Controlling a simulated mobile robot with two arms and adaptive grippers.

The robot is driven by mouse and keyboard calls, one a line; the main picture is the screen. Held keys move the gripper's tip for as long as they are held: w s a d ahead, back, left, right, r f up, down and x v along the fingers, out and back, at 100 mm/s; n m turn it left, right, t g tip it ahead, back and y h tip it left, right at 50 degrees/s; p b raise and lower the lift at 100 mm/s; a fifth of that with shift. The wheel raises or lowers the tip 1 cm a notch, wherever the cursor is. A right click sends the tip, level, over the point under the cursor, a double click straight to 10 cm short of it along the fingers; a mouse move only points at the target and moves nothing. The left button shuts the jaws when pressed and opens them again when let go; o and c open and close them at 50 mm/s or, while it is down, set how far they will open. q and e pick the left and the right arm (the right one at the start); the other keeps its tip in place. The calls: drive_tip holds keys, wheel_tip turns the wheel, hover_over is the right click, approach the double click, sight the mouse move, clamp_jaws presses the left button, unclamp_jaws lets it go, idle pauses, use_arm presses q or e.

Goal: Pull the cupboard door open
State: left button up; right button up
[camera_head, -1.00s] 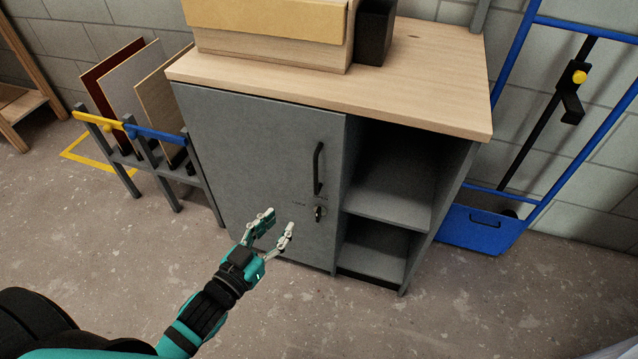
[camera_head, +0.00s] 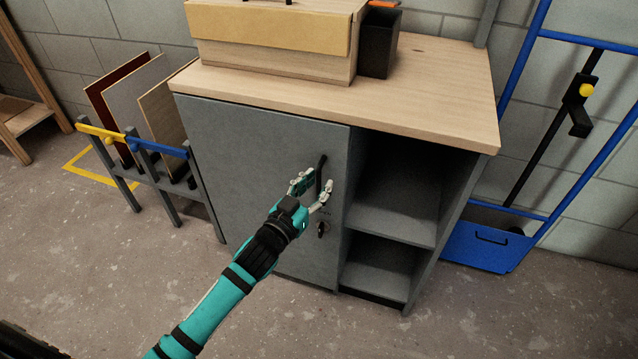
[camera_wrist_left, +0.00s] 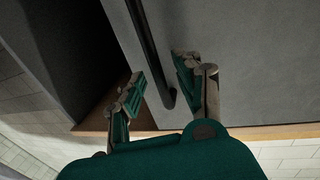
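The grey cupboard door (camera_head: 255,150) is shut, flush with the cupboard front. Its black upright bar handle (camera_head: 321,172) is near the door's right edge, with a lock and key (camera_head: 322,229) below it. My left gripper (camera_head: 312,187) is open at the handle, with its fingers on either side of the bar. In the left wrist view, the handle (camera_wrist_left: 152,55) runs between the two open fingers (camera_wrist_left: 160,92), and I see a gap on both sides. The gripper hides part of the handle in the head view. My right gripper is not in view.
Open shelves (camera_head: 393,205) are right of the door. A wooden box (camera_head: 270,40) and a black bin (camera_head: 380,45) stand on the cupboard top. A panel rack (camera_head: 150,150) stands left, close to the door's hinge side. A blue trolley (camera_head: 487,240) stands right. The floor in front is clear.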

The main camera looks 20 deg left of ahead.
use_arm(q)
drive_tip(key=shift+w+d, duration=0.15)
drive_tip(key=shift+w, duration=0.5)
clamp_jaws()
